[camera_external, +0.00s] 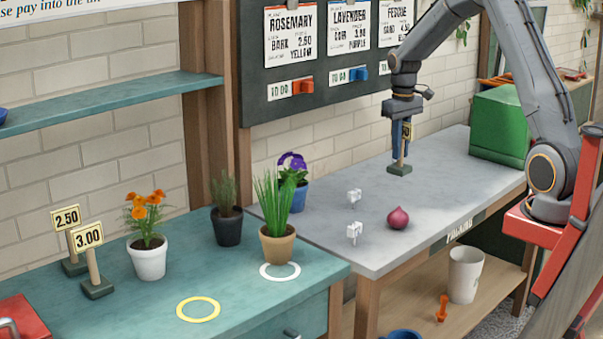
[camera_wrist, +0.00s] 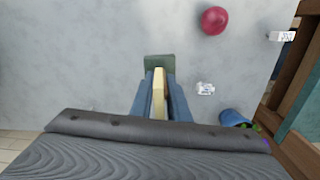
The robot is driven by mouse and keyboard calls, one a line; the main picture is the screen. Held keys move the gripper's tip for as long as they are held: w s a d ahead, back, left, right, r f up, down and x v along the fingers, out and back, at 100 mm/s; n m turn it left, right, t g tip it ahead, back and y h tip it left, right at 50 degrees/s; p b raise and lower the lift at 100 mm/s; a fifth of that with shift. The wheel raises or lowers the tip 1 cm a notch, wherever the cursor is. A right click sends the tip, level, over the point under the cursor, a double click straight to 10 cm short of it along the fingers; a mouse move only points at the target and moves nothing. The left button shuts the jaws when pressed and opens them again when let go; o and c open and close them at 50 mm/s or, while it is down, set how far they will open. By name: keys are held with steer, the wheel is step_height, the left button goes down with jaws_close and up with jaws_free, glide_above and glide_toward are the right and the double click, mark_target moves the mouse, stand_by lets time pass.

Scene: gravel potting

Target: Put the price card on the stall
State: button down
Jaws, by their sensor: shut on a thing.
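My gripper (camera_external: 400,132) is shut on a price card (camera_external: 399,168) and holds it upright above the grey bench. The card has a dark green base, a post and a small yellow sign, mostly hidden by the fingers. In the wrist view the card (camera_wrist: 160,82) sits between the blue fingers of my gripper (camera_wrist: 160,98), its green base beyond them. The teal stall (camera_external: 130,310) is at the lower left. Two price cards stand there, one reading 2.50 (camera_external: 67,219) and one reading 3.00 (camera_external: 89,236). A yellow ring (camera_external: 179,313) and a white ring (camera_external: 262,274) mark its top.
Potted plants with orange flowers (camera_external: 149,258), dark herb (camera_external: 227,228) and tall grass (camera_external: 277,246) stand on the stall. The grey bench (camera_external: 330,228) holds a red onion (camera_external: 398,218), white clips (camera_external: 354,232) and a purple-flowered blue pot (camera_external: 296,193). A green box (camera_external: 497,125) is at right.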

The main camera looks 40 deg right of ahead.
steer(key=shift+s+d+f+m, duration=0.1)
steer(key=shift+d+f+m, duration=0.1)
steer(key=shift+d, duration=0.3)
steer(key=shift+s+d+f+m, duration=0.1)
steer(key=shift+d+f+m, duration=0.1)
steer(key=shift+d, duration=0.3)
step_height(320, 180, down, 4)
steer(key=shift+f+p, duration=0.1)
steer(key=shift+p, duration=0.55)
steer(key=shift+w+f+p, duration=0.1)
steer(key=shift+f+p, duration=0.4)
steer(key=shift+f, duration=1.8)
steer(key=shift+f, duration=0.2)
steer(key=c, duration=1.7)
jaws_free()
